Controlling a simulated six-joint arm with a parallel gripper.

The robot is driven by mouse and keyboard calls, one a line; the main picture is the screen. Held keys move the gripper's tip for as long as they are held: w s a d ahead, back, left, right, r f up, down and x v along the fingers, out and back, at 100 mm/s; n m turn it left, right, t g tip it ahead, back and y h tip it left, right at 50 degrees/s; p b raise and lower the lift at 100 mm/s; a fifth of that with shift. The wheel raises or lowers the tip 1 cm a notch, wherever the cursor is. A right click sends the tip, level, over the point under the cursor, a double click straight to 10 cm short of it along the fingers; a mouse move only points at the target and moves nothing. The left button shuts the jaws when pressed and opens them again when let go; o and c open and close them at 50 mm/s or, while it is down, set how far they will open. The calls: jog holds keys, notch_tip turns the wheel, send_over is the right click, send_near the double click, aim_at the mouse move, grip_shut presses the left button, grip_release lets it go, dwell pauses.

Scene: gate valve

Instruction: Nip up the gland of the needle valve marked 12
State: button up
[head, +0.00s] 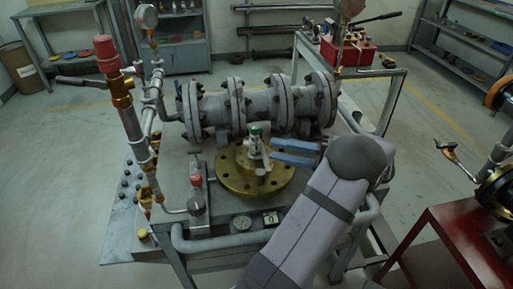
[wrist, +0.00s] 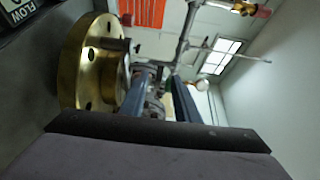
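A small valve with a green top (head: 255,131) and a pale metal body stands upright on a round brass flange (head: 287,184) in the middle of the bench. No mark 12 is readable on it, so I cannot tell whether it is the named valve. My gripper (head: 271,150) reaches in from the right, its two blue fingers apart with a gap between them. The fingertips are close to the valve's right side; contact is unclear. In the wrist view, my gripper (wrist: 160,80) is open and the brass flange (wrist: 88,62) is at the left. I cannot make out the gland.
A grey flanged pipe (head: 262,103) runs behind the valve. A red-capped relief valve (head: 105,55) and thin piping stand at the left. A red toolbox (head: 350,50) stands behind.

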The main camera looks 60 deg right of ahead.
aim_at(256, 143)
jog(key=shift+p+x, duration=0.8)
jog(key=shift+x, duration=2.85)
grip_shut()
